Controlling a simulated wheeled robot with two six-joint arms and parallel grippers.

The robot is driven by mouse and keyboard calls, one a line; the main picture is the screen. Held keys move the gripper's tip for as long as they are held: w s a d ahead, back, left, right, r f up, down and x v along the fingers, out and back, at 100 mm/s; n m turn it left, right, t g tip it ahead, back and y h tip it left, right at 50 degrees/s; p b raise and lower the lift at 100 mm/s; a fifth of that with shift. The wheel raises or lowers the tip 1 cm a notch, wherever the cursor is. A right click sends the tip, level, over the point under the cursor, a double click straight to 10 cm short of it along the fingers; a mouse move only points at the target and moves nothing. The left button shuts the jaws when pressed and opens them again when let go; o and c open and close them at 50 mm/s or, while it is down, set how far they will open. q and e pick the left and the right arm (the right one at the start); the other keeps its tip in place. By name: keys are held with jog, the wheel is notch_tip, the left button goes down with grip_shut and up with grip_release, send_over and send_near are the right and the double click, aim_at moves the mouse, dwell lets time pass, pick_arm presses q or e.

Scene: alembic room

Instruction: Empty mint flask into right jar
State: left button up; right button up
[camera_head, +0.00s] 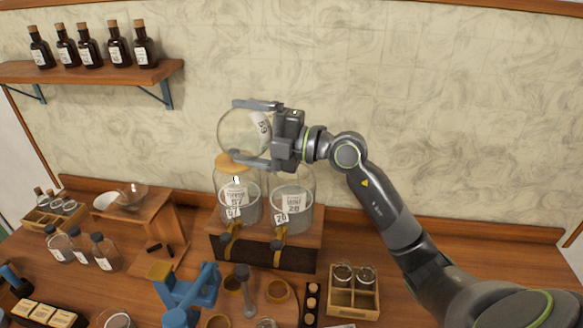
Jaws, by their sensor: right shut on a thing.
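My right gripper (238,131) is shut on a round clear glass flask (232,137) with a white label, one finger above and one below it. The flask looks pale; I cannot make out mint colour or contents. It is held above the left jar (227,207), which is labelled 57 and has a tan lid. My left gripper does not show.
A blue stand-like device (190,290) and several brown cups stand in front of the jars. A wooden crate (352,303) with small jars is at the right. Brown bottles (90,50) line the wall shelf; more bottles (105,252) stand at left.

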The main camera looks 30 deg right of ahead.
jog(key=shift+d+r+m+p, duration=0.2)
jog(key=shift+r+m+p, duration=0.5)
jog(key=shift+p, duration=0.55)
dwell(1.5)
jog(key=shift+w+d+r+m+t+p, duration=0.2)
jog(key=shift+r+m+t+p, duration=0.3)
jog(key=shift+p, duration=0.5)
jog(key=shift+f, duration=0.1)
dwell(0.5)
